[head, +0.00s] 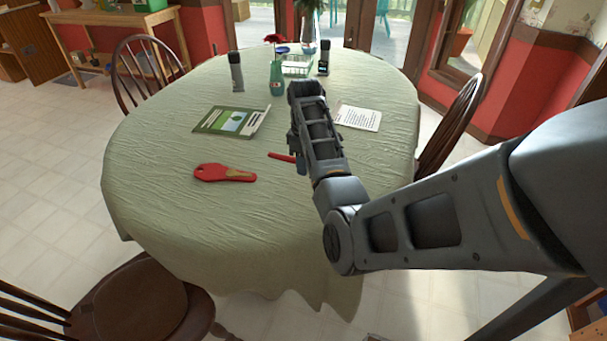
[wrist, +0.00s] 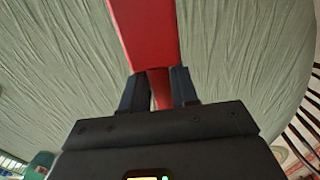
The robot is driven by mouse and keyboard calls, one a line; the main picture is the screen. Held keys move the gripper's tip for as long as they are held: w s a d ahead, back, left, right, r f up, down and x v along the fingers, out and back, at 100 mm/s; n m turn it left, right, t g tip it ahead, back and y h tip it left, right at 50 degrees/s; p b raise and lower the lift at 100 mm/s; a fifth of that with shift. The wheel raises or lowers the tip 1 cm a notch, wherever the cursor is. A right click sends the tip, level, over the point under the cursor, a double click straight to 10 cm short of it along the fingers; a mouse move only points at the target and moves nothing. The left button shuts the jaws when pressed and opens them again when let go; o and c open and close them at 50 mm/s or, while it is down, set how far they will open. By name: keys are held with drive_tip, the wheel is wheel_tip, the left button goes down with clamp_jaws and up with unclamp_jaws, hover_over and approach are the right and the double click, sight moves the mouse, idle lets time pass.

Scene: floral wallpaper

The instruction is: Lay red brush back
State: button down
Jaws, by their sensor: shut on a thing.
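My gripper (head: 299,166) is shut on a red thing, which I take for the red brush (head: 281,157), over the middle of the table. In the wrist view the brush (wrist: 144,35) is a plain red bar. It narrows between the two dark fingers (wrist: 158,86) and runs out past the top edge. Its bristles are not visible, and my arm hides part of it in the head view. I cannot tell whether it touches the cloth. A flat red tool (head: 224,173) with a tan patch lies on the table, left of my gripper and apart from it.
The oval table (head: 160,170) has a pale green cloth. A green booklet (head: 231,121) and a printed sheet (head: 358,117) lie farther back. A grey tube (head: 236,72), a green bottle (head: 277,78) and a wire basket (head: 297,66) stand behind. The left and front cloth is clear.

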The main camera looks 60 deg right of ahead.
sight(304, 183)
drive_tip(key=shift+w+f, duration=0.15)
drive_tip(key=shift+w, duration=0.1)
drive_tip(key=shift+f, duration=2)
drive_tip(key=c, duration=0.9)
unclamp_jaws()
drive_tip(key=shift+f, duration=0.1)
drive_tip(key=shift+o, duration=0.2)
wheel_tip(304, 183, up, 12)
drive_tip(key=shift+s+r, duration=0.1)
drive_tip(key=shift+r, duration=0.05)
